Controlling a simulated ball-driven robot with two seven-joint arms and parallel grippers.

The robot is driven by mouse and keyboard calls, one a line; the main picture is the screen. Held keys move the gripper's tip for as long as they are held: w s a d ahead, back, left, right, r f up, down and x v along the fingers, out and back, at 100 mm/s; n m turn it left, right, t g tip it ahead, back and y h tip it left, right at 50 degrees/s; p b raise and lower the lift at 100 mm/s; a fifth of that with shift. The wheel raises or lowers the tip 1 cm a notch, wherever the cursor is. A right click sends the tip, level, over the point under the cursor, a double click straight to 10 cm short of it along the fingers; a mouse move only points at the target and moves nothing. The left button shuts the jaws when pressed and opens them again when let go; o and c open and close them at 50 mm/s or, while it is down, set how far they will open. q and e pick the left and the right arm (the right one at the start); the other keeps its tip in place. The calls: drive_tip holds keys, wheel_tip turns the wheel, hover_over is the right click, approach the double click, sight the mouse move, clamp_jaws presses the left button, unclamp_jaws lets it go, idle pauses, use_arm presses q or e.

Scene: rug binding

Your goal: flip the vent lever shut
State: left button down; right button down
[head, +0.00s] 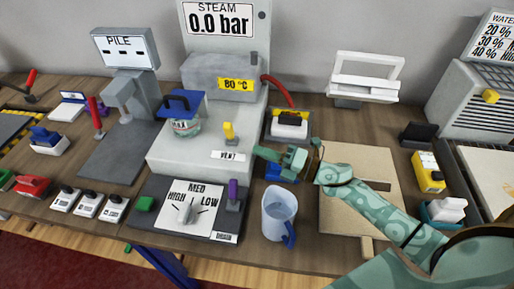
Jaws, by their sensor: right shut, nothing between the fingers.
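The vent lever (229,131) is a small yellow lever. It stands roughly upright on top of the pale grey steam unit (190,157), behind the white VENT label (231,156). My right gripper (259,151) is green and comes in from the right. It is shut and empty, with its tips just right of the VENT label, near the unit's right edge. It appears apart from the lever, on the lever's right and nearer side. My left gripper is not in view.
The STEAM display (218,17) reads 0.0 bar. A purple lever (233,194) and a HIGH/MED/LOW dial (187,212) are in front. A pale blue jug (278,214) stands below my right gripper.

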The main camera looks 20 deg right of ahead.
sight(229, 131)
drive_tip(key=x, duration=0.8)
drive_tip(key=shift+w, duration=0.1)
drive_tip(key=shift+w+d+r+m+p, duration=0.1)
drive_tip(key=shift+r+m+p, duration=0.25)
drive_tip(key=shift+p, duration=0.35)
